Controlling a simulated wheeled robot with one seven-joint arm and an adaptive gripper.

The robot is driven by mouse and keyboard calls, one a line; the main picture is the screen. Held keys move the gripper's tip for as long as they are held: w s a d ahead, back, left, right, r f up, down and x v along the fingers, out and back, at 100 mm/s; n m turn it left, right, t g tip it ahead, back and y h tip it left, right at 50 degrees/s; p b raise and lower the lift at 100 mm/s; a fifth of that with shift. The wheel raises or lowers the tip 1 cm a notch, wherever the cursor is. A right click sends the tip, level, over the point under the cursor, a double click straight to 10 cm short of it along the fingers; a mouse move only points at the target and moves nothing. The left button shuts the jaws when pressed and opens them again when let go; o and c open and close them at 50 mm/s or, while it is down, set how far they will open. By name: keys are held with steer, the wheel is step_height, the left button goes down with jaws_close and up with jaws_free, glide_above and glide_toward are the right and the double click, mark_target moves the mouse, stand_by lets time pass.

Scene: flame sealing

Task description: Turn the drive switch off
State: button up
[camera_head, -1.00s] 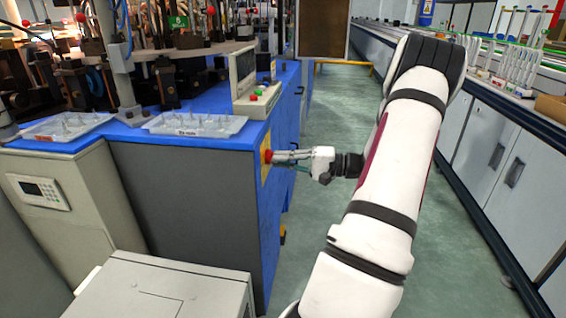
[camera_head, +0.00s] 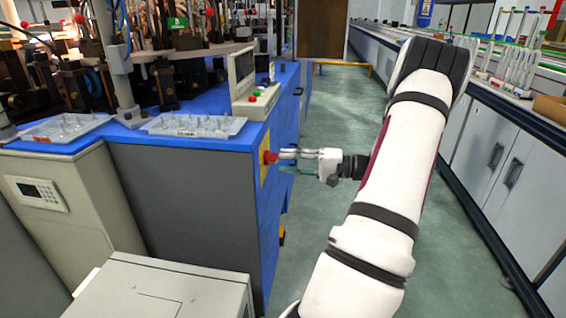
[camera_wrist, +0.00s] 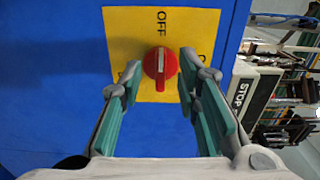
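The drive switch is a red rotary knob (camera_wrist: 160,64) on a yellow plate (camera_wrist: 140,25) fixed to a blue panel. "OFF" is printed on the plate above the knob in the wrist view. The knob's raised handle points down in that view. In the head view the red knob (camera_head: 270,157) sits on the side of the blue machine. My gripper (camera_wrist: 156,80) is open, with its green-padded fingers to either side of the knob and clear space between them and it. In the head view my gripper (camera_head: 288,160) is beside the knob, to its right.
The blue machine (camera_head: 200,139) carries clear trays (camera_head: 195,125) and a small panel with coloured buttons (camera_head: 255,97). A pale cabinet (camera_head: 165,285) stands in front. The green floor aisle (camera_head: 330,110) is free, with grey cabinets (camera_head: 495,150) at right.

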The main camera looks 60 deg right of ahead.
steer(key=v, duration=1)
steer(key=shift+f, duration=0.1)
